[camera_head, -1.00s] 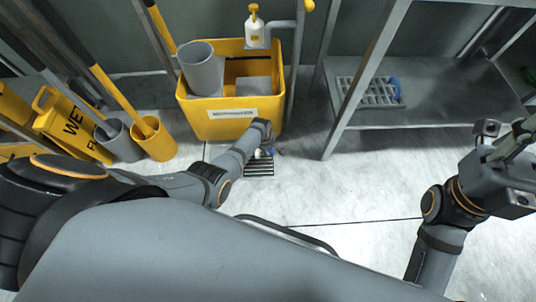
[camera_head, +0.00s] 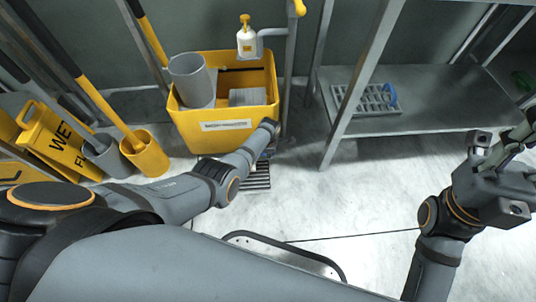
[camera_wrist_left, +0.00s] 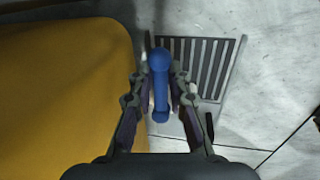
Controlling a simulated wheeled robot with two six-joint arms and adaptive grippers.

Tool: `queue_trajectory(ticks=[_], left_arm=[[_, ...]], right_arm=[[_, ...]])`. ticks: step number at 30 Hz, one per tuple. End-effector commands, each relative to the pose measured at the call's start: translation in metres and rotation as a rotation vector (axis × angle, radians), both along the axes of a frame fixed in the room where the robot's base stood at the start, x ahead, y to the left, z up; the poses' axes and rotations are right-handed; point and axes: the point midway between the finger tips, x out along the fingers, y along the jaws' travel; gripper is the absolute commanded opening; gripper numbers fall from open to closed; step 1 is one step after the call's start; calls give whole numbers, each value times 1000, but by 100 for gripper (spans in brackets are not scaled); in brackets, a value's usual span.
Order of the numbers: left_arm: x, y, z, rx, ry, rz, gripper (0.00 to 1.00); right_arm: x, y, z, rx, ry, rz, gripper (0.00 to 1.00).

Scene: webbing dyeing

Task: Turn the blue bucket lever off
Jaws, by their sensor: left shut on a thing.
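The blue lever (camera_wrist_left: 160,88) shows in the left wrist view as a short bar with rounded ends. My left gripper (camera_wrist_left: 160,80) has a finger on each side of it and is shut on it. Part of a yellow bucket (camera_wrist_left: 65,90) fills the left of that view. In the head view my left arm reaches to the front right corner of the yellow bucket (camera_head: 225,128); the left fingers and the lever are mostly hidden there. My right gripper (camera_head: 513,150) is at the right edge, away from the bucket; its finger opening is unclear.
A floor drain grate (camera_head: 257,177) lies below the left wrist. A metal shelf (camera_head: 430,115) with a grey rack (camera_head: 366,99) stands right of the bucket. A wet floor sign (camera_head: 48,140) and a yellow cylinder (camera_head: 150,158) stand left. The floor between shelf and right arm is clear.

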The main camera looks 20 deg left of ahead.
Motion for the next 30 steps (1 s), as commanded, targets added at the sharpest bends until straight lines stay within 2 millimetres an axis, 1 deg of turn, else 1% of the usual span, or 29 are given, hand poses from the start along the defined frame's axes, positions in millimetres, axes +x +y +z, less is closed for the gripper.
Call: queue_trajectory(ticks=[17,18,22,23,30], left_arm=[[3,2,0,1,-3,31,0],[3,2,0,1,-3,31,21],[3,2,0,1,-3,30,39],[3,2,0,1,-2,30,40],[2,1,0,1,-1,29,40]], right_arm=[[0,0,-2,-1,0,-2,40],[0,0,-2,-1,0,-2,40],[0,0,-2,-1,-1,-2,40],[0,0,-2,-1,-1,-2,40],[0,0,-2,0,-1,-2,40]])
